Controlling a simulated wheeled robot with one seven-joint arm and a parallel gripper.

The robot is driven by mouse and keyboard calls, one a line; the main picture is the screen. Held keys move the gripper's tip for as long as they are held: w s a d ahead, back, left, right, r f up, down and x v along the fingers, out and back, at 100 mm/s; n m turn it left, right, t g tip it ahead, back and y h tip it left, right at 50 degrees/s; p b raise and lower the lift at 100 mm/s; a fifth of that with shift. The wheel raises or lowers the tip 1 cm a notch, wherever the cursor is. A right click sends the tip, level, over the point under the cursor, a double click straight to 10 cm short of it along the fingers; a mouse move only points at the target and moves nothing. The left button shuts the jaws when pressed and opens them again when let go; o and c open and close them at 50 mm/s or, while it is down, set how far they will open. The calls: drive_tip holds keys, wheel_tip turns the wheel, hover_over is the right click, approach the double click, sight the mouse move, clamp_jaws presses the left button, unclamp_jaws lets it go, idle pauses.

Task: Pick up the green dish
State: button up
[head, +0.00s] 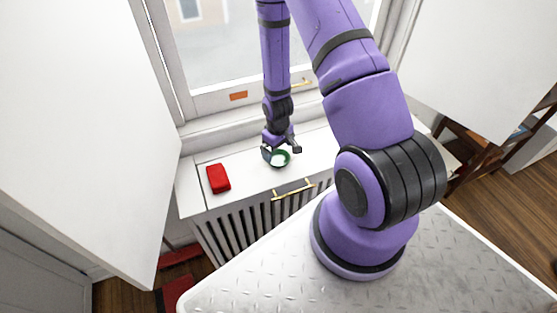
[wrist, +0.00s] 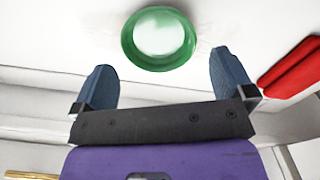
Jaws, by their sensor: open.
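The green dish (head: 281,158) is a small round bowl with a green rim and a white inside. It sits on the white ledge below the window in the head view. In the wrist view the green dish (wrist: 158,38) lies at the top, just beyond the fingertips and roughly centred between them. My gripper (head: 281,151) is open and empty, pointing down above the dish; its near edge is partly covered in the head view. In the wrist view the two blue-grey fingers of my gripper (wrist: 160,72) are spread wide and not touching the dish.
A red block (head: 218,178) lies on the ledge left of the dish; it also shows at the right of the wrist view (wrist: 292,70). The window (head: 215,50) stands behind the ledge. A brass handle (head: 293,188) is on the front edge, above a slatted radiator cover (head: 240,228).

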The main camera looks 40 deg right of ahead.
sight(279, 160)
drive_tip(key=shift+d+f, duration=0.15)
drive_tip(key=shift+f, duration=2.2)
drive_tip(key=c, duration=0.8)
drive_tip(key=shift+o, duration=0.2)
drive_tip(key=shift+r, duration=0.15)
